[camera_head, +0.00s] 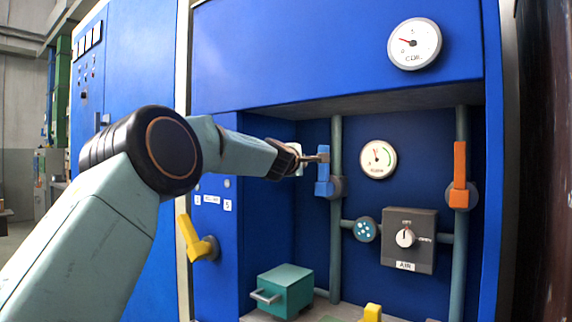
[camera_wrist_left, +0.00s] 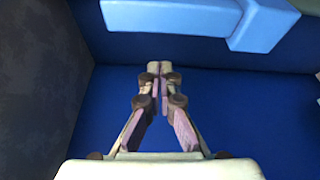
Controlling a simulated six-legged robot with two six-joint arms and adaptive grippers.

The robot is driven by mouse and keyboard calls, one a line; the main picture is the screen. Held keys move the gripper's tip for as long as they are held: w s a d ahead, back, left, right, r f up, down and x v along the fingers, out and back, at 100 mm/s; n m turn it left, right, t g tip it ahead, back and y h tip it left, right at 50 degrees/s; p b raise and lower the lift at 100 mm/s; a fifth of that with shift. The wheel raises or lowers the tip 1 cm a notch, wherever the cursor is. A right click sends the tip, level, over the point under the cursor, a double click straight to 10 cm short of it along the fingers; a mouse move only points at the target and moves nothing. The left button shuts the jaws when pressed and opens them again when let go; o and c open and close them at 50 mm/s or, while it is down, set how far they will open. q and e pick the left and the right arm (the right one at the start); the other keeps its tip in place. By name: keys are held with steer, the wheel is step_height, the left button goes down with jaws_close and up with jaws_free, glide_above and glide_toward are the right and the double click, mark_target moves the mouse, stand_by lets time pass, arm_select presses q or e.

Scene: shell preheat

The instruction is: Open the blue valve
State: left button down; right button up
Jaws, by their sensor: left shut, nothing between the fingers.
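The blue valve (camera_head: 323,180) has a light blue handle that stands upright beside a vertical grey-green pipe inside the recess of the blue cabinet. My left gripper (camera_head: 324,154) reaches in from the left, its tips at the top of the handle. In the left wrist view the blue handle (camera_wrist_left: 170,16) crosses the top of the picture, just beyond the closed fingertips (camera_wrist_left: 160,68). The fingers are shut with nothing between them. I cannot tell whether they touch the handle. My right gripper is not in view.
An orange handle (camera_head: 460,165) stands on the right pipe. A yellow handle (camera_head: 192,238) is on the left panel. A grey AIR box (camera_head: 409,255) with a knob, a round gauge (camera_head: 378,159) and a teal box (camera_head: 287,290) are in the recess. Dark blue walls enclose it.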

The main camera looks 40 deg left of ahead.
arm_select(q)
steer(key=b+v, duration=0.1)
steer(key=v, duration=0.9)
steer(key=shift+b, duration=0.35)
steer(key=shift+a, duration=0.1)
